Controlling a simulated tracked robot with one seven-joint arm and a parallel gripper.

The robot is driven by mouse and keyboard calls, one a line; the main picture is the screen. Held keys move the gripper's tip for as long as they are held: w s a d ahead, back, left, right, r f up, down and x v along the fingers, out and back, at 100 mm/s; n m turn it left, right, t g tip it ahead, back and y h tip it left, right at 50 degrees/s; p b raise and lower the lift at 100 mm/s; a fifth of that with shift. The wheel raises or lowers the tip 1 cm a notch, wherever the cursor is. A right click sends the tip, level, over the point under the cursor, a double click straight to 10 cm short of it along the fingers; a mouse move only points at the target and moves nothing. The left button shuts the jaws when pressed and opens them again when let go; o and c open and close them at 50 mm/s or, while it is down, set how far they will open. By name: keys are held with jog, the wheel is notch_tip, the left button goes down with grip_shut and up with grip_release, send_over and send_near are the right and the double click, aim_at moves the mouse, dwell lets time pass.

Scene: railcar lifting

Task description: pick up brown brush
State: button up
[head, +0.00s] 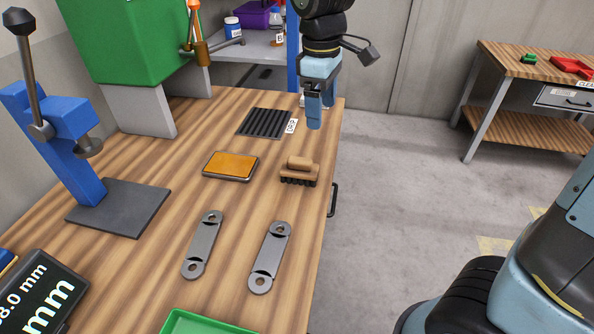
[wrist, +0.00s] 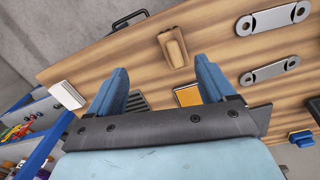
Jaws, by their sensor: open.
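The brown brush (head: 300,169) sits on the wooden workbench with its dark bristles down and its handle block on top, near the right edge. In the wrist view the brush (wrist: 173,48) lies beyond the gap between the fingertips. My gripper (head: 314,112) hangs above the bench's far right part, beyond the brush and apart from it. In the wrist view my gripper (wrist: 162,75) has its two blue fingers spread wide with nothing between them.
An orange-topped pad (head: 230,166) lies left of the brush. Two grey metal links (head: 203,245) (head: 270,257) lie nearer. A black ribbed mat (head: 263,122) lies behind. A blue press (head: 75,150) and green machine (head: 130,45) stand left. Floor right of the bench is clear.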

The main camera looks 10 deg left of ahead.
jog(key=n, duration=0.2)
send_over(300, 159)
jog(key=a, duration=0.1)
notch_tip(300, 159, down, 2)
jog(key=f, duration=0.1)
jog(key=shift+h, duration=0.4)
jog(key=f, duration=0.9)
jog(key=d+f, duration=0.1)
jog(key=f, duration=0.3)
jog(key=shift+d+f, duration=0.1)
jog(key=shift+f, duration=0.1)
jog(key=c, duration=1.2)
